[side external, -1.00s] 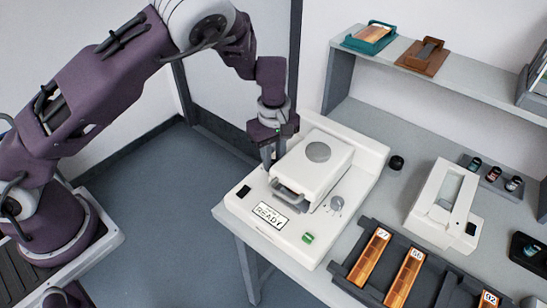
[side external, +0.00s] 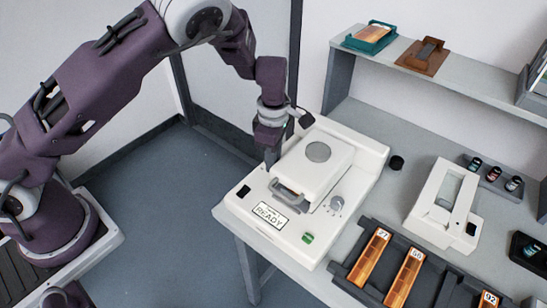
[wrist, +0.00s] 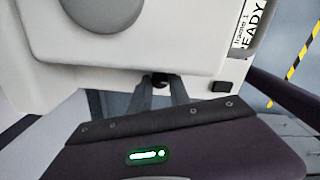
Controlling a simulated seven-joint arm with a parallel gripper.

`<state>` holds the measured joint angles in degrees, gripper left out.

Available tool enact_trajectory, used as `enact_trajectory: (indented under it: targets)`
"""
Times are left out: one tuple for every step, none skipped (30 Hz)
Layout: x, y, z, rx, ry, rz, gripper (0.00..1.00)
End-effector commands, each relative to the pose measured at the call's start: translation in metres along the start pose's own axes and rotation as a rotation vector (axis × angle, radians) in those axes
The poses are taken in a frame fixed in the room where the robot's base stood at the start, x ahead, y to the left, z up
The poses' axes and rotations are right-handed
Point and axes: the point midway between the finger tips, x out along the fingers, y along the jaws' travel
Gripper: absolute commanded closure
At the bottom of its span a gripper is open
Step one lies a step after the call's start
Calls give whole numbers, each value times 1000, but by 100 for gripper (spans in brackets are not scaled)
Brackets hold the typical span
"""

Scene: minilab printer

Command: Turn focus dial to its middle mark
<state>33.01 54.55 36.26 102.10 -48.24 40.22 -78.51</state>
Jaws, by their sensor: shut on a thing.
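The white printer (side external: 359,158) stands on the grey bench, with a READY label on its front. My gripper (side external: 271,163) is low at the printer's left side, its fingers pointing down. In the wrist view my gripper (wrist: 159,86) is shut on a small dark round knob (wrist: 160,80) beside the printer's white body. The knob looks like the focus dial, but it is mostly hidden by the fingers and its marks cannot be read. A grey dial (side external: 337,204) with small marks around it sits on the printer's front right, apart from my gripper.
The printer's raised lid (side external: 335,172) and its front handle (side external: 287,196) are close to my gripper. A dark tray (side external: 350,256) with orange film strips and a white device (side external: 433,218) stand to the right. A shelf (side external: 455,83) runs behind.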

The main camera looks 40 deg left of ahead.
Motion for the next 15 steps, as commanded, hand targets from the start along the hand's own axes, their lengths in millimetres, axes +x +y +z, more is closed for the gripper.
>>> enact_trajectory:
  targets:
    - [-1,0,1,-13,-2,1,100]
    - [-1,0,1,-22,-2,1,100]
    - [-1,0,1,-31,-2,1,100]
    - [-1,0,1,-37,-3,1,100]
    - [-1,0,1,-42,-3,2,100]
    - [-1,0,1,-48,-3,2,100]
    - [-1,0,1,-52,-3,2,100]
    - [-1,0,1,-55,-3,2,100]
    - [-1,0,1,-57,-3,2,100]
    - [-1,0,1,-59,-3,2,100]
    - [-1,0,1,-60,-3,2,100]
    - [-1,0,1,-60,-3,2,100]
    - [-1,0,1,-60,-3,2,100]
    - [-1,1,1,-60,-3,2,100]
    - [-1,1,1,-60,-3,2,100]
